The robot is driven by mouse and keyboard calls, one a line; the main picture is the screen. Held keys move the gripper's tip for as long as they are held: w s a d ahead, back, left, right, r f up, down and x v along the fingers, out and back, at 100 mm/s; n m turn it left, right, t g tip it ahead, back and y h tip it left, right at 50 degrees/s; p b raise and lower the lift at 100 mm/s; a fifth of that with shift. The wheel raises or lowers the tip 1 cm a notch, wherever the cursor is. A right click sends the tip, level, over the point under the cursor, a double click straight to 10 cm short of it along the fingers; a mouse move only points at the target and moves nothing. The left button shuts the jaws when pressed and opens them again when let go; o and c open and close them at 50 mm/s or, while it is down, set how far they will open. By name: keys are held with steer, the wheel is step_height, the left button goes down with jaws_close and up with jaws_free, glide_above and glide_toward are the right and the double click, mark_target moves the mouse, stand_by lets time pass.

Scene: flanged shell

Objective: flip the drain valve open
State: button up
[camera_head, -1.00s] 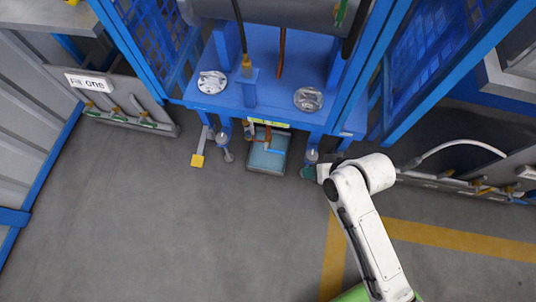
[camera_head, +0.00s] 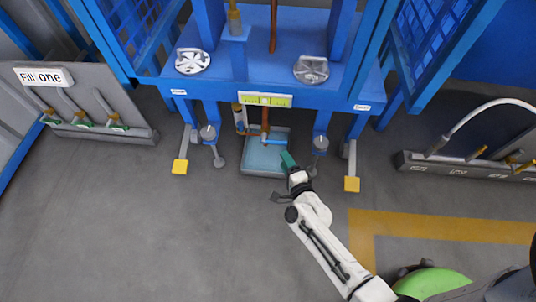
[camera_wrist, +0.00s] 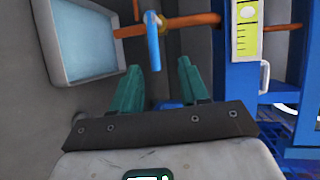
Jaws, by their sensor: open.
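The drain valve shows as a copper pipe (camera_wrist: 190,20) with a blue lever (camera_wrist: 153,45) across it in the wrist view. In the head view the copper pipe (camera_head: 265,118) comes down from under the blue frame, and the blue lever (camera_head: 272,142) is small above the tray. My gripper (camera_wrist: 160,78) has two teal fingers, open and empty. The lever's end appears between and just beyond the fingertips; I cannot tell whether they touch. In the head view my gripper (camera_head: 283,178) is low, in front of the tray's right side.
A grey tray with pale blue inside (camera_head: 246,163) lies under the pipe and also shows in the wrist view (camera_wrist: 58,50). Yellow pedals (camera_head: 180,166) and (camera_head: 352,184) stand either side, with blue frame legs near. A yellow-green label (camera_head: 265,99) hangs above. Floor to the left is clear.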

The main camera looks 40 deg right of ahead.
mark_target(279, 141)
steer(key=shift+m+h, duration=0.5)
steer(key=shift+m, duration=0.1)
steer(key=b+x, duration=0.1)
steer(key=x, duration=0.2)
steer(key=f+b+x, duration=0.1)
steer(key=x, duration=0.3)
steer(key=b+x, duration=0.1)
steer(key=x, duration=0.3)
steer(key=shift+s+d+f, duration=0.25)
steer(key=shift+s+f, duration=0.1)
steer(key=shift+c, duration=0.2)
jaws_close()
